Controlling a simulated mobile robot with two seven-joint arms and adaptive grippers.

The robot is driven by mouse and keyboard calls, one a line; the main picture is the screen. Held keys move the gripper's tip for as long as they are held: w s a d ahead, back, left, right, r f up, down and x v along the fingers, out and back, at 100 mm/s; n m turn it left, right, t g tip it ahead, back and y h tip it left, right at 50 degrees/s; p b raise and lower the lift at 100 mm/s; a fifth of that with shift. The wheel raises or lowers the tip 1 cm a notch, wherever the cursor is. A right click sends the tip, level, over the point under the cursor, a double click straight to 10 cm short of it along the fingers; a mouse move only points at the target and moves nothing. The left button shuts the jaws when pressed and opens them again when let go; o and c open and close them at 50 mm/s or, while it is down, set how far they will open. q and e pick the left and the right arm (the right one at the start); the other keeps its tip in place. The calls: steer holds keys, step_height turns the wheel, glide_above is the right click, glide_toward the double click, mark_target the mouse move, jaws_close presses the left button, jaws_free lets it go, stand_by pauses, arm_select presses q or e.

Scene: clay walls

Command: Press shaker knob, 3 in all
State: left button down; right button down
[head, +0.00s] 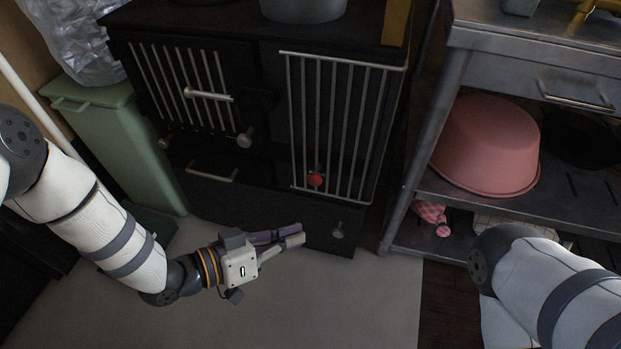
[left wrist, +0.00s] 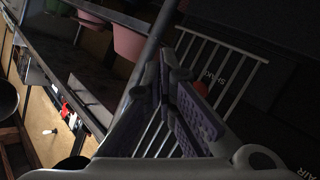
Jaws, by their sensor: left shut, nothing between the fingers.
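The red shaker knob (head: 315,180) sits low on the front of the dark stove (head: 270,55), at the foot of a panel of upright metal bars. In the left wrist view the red knob (left wrist: 200,88) shows just right of the fingers, partly hidden by one, beside lettering that seems to start "SHAK". My left gripper (head: 301,234) is shut and empty, below the knob in the head view and apart from it, by the stove's lower drawer. Its fingers (left wrist: 165,72) come together in the left wrist view. My right gripper is out of view; only its arm shows.
Other pale knobs (head: 245,138) and a drawer handle (head: 212,173) stick out of the stove front. A green bin (head: 115,140) stands at left. A metal shelf table (head: 455,60) with a pink tub (head: 487,145) stands at right. The grey floor mat (head: 345,300) is clear.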

mark_target(318, 171)
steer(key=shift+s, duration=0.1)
